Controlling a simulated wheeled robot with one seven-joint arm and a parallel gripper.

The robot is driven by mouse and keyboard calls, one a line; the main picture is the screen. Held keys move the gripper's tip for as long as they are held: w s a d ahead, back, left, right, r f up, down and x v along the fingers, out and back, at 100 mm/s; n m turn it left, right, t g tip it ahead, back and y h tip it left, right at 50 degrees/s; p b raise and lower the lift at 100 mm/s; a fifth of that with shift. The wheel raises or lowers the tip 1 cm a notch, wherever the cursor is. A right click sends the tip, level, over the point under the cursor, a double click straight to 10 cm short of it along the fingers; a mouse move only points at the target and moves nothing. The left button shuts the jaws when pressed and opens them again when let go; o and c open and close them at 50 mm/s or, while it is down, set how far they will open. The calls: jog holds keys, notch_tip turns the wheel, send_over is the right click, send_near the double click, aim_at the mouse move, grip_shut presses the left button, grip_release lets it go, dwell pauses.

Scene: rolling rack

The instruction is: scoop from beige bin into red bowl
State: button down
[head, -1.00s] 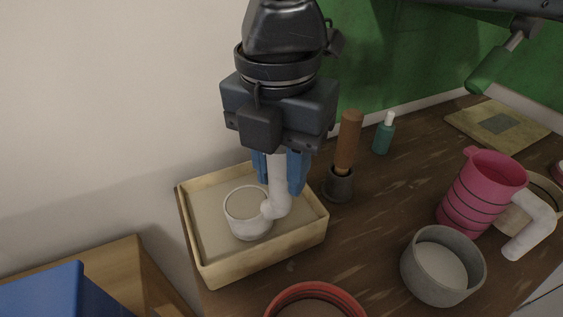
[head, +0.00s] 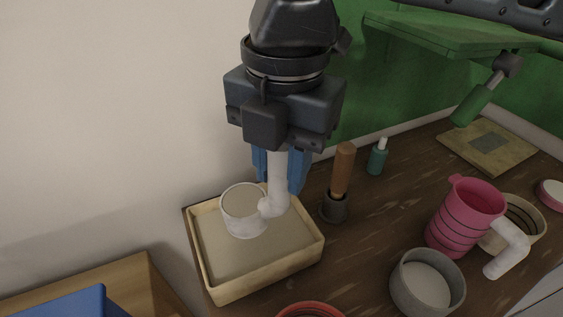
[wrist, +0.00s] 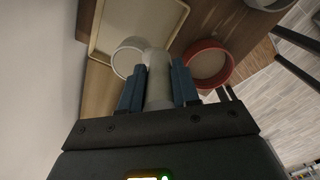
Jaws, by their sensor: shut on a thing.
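My gripper (head: 280,170) is shut on the handle of a white scoop (head: 243,222), whose round cup is over the left back part of the beige bin (head: 222,293). The cup looks filled with beige material like that in the bin. The scoop looks roughly level, and I cannot tell exactly how far it is above the bin's contents. The red bowl (head: 310,309) is cut off at the bottom edge of the head view. In the wrist view the red bowl (wrist: 229,66) is to the right of my gripper (wrist: 158,75), and the scoop cup (wrist: 128,52) is to the left.

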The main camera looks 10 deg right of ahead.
jog(key=shift+r+p, duration=2.4)
jog(key=shift+r, duration=0.75)
jog(key=c, duration=1.4)
grip_release()
grip_shut()
jog(key=shift+s, duration=0.1)
